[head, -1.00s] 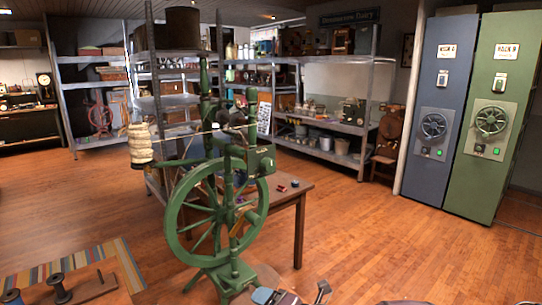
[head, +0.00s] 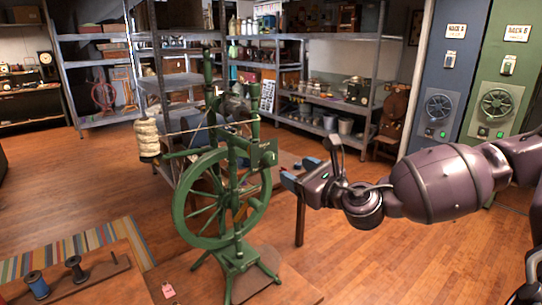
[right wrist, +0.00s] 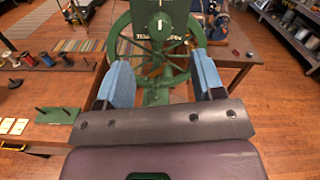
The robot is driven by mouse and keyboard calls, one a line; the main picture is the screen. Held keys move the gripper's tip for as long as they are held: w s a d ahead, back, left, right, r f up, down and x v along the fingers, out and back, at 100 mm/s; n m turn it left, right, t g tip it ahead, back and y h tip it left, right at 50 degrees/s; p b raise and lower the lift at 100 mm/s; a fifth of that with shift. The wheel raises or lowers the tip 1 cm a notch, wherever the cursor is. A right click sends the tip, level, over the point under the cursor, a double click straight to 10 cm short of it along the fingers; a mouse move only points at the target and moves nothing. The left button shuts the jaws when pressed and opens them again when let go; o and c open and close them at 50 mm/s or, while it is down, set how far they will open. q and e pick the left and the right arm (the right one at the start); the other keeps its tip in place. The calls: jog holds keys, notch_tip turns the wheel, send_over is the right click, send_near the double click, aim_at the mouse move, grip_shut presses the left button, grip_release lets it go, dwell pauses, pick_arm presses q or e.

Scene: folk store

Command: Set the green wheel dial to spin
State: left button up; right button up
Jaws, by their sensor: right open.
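A green spinning wheel (head: 222,198) stands left of centre in the head view, with white fibre (head: 147,138) on its left side. A small green box (head: 265,153) sits on its right upright. In the right wrist view the green wheel (right wrist: 125,45) fills the top middle. A round green dial (right wrist: 160,23) with a pale mark faces the camera; its lettering is too small to read. My right gripper (head: 288,174) is open and empty, just right of the wheel and its box. Its blue fingers (right wrist: 162,76) stand apart below the dial, touching nothing visible. My left gripper is out of view.
A brown table (right wrist: 235,52) stands behind the wheel. A wooden board with spools (head: 75,275) is at the front left, beside a striped rug (head: 125,235). Grey shelves (head: 330,135) line the back. Blue (head: 440,75) and green (head: 495,75) cabinets stand right.

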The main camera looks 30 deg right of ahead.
aim_at(273, 159)
jog(key=w, duration=0.3)
jog(key=w+p, duration=0.1)
jog(key=w, duration=0.2)
jog(key=w+p, duration=0.1)
jog(key=w, duration=0.3)
jog(key=shift+a, duration=0.4)
jog(key=shift+c, duration=0.2)
jog(key=c, duration=0.9)
